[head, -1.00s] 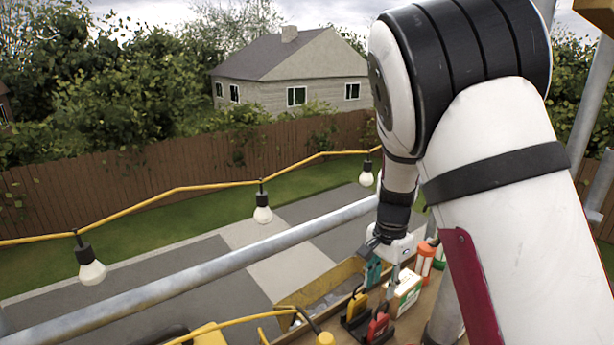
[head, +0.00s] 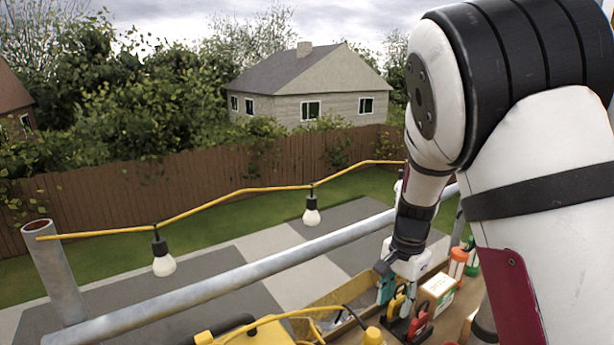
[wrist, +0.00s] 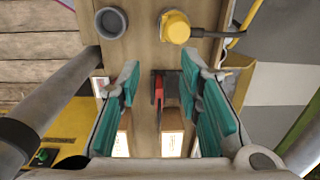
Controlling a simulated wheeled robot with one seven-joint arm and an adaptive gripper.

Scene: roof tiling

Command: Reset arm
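My arm fills the right side of the head view and reaches down to a wooden worktop. My gripper (head: 386,287) is low over this worktop, with one teal finger pad showing. In the wrist view, my gripper (wrist: 160,78) has its two teal-padded fingers spread wide apart. Nothing is held between them. A red item (wrist: 158,88) shows below in the gap, apart from the pads.
A metal rail (head: 240,275) crosses in front, with a bulb string (head: 250,190) above it. Near the gripper are a red padlock-like item (head: 419,325), a white-green box (head: 437,290) and an orange bottle (head: 458,263). The wrist view shows a yellow-capped item (wrist: 176,27) and grey cup (wrist: 111,22).

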